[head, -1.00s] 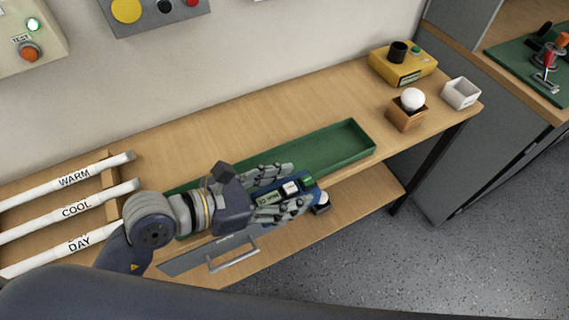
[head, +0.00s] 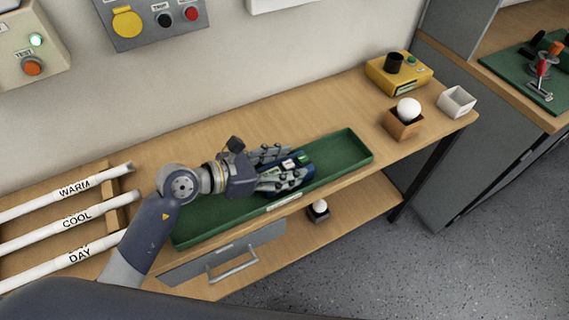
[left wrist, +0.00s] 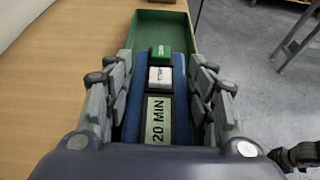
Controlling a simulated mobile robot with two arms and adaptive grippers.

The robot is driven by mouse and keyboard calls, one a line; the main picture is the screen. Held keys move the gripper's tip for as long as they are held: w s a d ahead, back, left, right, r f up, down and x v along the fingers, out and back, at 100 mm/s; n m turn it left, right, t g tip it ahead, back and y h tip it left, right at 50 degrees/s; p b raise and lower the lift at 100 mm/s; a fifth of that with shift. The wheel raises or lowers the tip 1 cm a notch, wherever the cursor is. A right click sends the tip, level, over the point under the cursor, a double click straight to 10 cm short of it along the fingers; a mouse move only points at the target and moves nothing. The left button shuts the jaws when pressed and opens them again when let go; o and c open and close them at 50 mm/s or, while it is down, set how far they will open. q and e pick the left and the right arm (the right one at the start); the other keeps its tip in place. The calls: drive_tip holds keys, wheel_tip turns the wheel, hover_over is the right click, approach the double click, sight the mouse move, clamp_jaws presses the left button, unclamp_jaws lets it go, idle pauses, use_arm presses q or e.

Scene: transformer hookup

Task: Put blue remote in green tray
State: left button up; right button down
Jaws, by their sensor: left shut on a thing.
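The blue remote (head: 301,166) is between the fingers of my left gripper (head: 284,170), which is shut on it, over the green tray (head: 345,151). In the left wrist view the remote (left wrist: 178,92) shows a green button, a white button and a "20 MIN" display, with the gripper's fingers (left wrist: 160,95) along both sides. The tray (left wrist: 160,22) extends beyond it. I cannot tell whether the remote touches the tray floor.
White tubes (head: 75,219) marked WARM, COOL and DAY lie on a rack at left. A yellow box (head: 398,75), a wooden holder with a white ball (head: 408,110) and a white cup (head: 457,102) stand at right. The bench (head: 255,120) behind the tray is clear.

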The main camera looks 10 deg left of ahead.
use_arm(q)
drive_tip(key=o, duration=0.9)
drive_tip(key=shift+f, duration=0.1)
drive_tip(key=shift+c, duration=0.2)
drive_tip(key=shift+r, duration=0.2)
drive_tip(key=shift+s+a, duration=0.25)
drive_tip(key=shift+a, duration=0.1)
drive_tip(key=b+v, duration=0.1)
drive_tip(key=v, duration=0.8)
drive_tip(key=shift+s+a+r+b, duration=0.1)
drive_tip(key=shift+s+a+b, duration=0.05)
drive_tip(key=shift+a+b, duration=0.15)
drive_tip(key=shift+v, duration=0.75)
